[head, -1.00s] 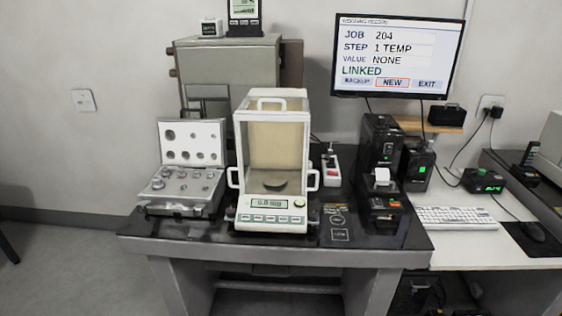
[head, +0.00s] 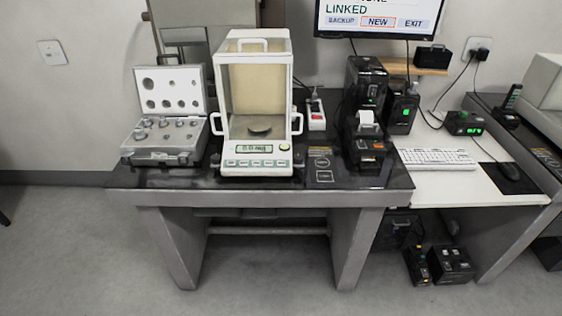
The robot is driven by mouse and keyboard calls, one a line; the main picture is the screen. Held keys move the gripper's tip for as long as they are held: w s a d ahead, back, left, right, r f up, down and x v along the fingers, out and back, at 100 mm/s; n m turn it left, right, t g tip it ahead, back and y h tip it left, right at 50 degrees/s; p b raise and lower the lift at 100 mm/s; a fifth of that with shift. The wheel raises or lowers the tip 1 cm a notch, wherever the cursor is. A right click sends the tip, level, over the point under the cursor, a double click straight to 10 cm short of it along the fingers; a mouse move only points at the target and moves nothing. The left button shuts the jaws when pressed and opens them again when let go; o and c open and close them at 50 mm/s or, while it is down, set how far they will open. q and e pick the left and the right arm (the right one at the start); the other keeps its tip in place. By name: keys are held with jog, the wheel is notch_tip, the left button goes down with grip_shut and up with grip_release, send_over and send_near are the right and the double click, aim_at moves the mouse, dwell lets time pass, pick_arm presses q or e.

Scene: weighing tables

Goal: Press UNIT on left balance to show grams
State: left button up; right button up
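A white analytical balance (head: 256,170) with a glass draft shield stands on the dark weighing table (head: 225,190). Its small display (head: 254,149) is lit and seems to read 0.0 with a unit too small to read for sure. A row of buttons (head: 256,163) runs along the front below the display; their labels are too small to read. A round pan (head: 260,129) inside the shield looks empty. Neither of my grippers shows in the head view.
An open case of weights (head: 160,158) stands left of the balance. A black label printer (head: 368,152) stands to its right. The monitor (head: 378,10) is cut off above. The floor in front is clear.

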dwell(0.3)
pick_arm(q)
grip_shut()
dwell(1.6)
